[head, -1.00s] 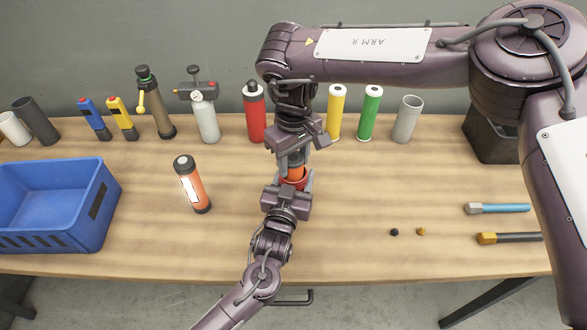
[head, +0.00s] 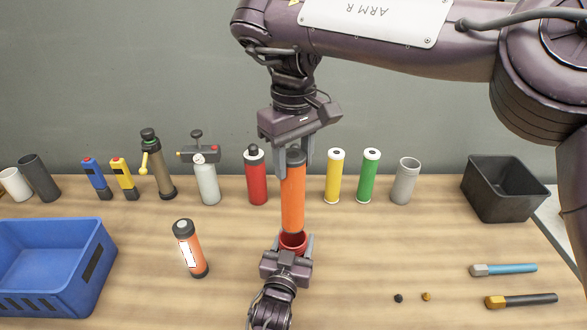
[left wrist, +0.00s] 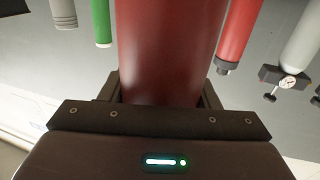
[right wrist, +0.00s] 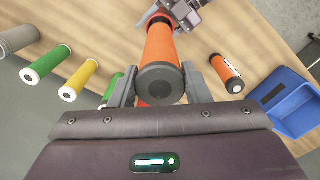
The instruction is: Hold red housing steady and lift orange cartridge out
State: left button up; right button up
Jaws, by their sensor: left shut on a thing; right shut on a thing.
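The orange cartridge (head: 292,205) is upright with a dark cap, and most of its length shows above the red housing (head: 293,242). My right gripper (head: 293,158) is shut on the cartridge's top end; it also shows in the right wrist view (right wrist: 160,85). My left gripper (head: 287,258) is shut on the red housing near the table. The housing fills the middle of the left wrist view (left wrist: 168,50). In the head view the cartridge's lower end is at the housing's open mouth; I cannot tell whether it is still inside.
A blue crate (head: 105,262) stands at the left, with an orange cylinder (head: 194,255) with a white label beside it. Several bottles and tubes line the back, including a red bottle (head: 256,180) and a yellow tube (head: 334,178). A black bin (head: 482,205) stands at the right.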

pick_arm(q)
jog(key=o, duration=1.2)
jog(key=shift+c, duration=0.2)
